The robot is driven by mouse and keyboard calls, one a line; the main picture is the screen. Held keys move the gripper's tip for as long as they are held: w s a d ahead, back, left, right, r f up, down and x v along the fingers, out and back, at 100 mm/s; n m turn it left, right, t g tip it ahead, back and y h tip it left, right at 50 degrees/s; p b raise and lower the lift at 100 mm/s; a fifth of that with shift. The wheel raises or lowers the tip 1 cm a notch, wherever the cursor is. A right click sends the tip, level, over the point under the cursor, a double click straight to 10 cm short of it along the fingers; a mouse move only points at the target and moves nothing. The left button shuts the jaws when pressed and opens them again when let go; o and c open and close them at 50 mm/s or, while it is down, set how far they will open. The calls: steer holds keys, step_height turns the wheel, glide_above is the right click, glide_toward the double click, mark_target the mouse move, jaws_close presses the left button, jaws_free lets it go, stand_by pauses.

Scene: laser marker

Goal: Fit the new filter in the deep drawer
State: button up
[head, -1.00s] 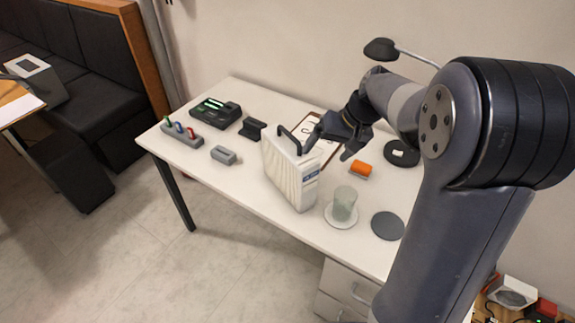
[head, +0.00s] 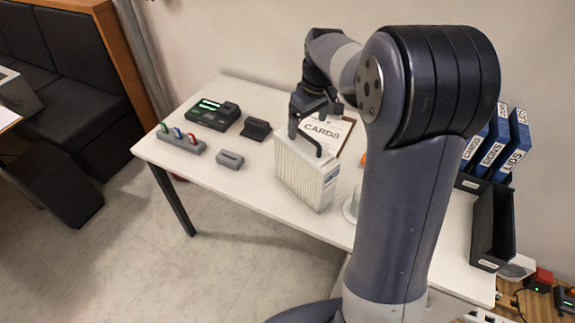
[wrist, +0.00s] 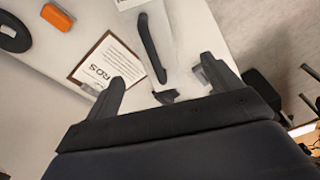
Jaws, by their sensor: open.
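The new filter (head: 306,175), a white pleated block with a black handle (head: 306,138) on top, stands upright on the white table. My gripper (head: 314,120) is open, just above and behind the filter's handle in the head view. In the wrist view the black handle (wrist: 151,45) lies ahead, between the lines of the two spread fingers of my gripper (wrist: 161,70). I cannot tell whether a finger touches it. The deep drawer cannot be made out; my arm covers the area under the table's right part.
On the table (head: 255,190) are a clipboard (head: 333,133), a black device (head: 213,114), a grey rack with coloured handles (head: 180,138), a grey block (head: 230,160) and a black holder (head: 256,129). Blue binders (head: 513,148) and a black tray (head: 492,228) are at the right.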

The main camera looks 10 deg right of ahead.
glide_above(307, 147)
steer(key=f, duration=0.5)
steer(key=shift+s+a+f, duration=0.1)
steer(key=shift+s+a, duration=0.2)
steer(key=f, duration=0.1)
steer(key=f+p, duration=0.1)
steer(key=f, duration=0.2)
steer(key=shift+w+d+f, duration=0.1)
steer(key=shift+w+d, duration=0.2)
steer(key=shift+w+a+f, duration=0.1)
steer(key=shift+f, duration=0.5)
steer(key=shift+c, duration=0.4)
steer(key=shift+r, duration=0.1)
jaws_close()
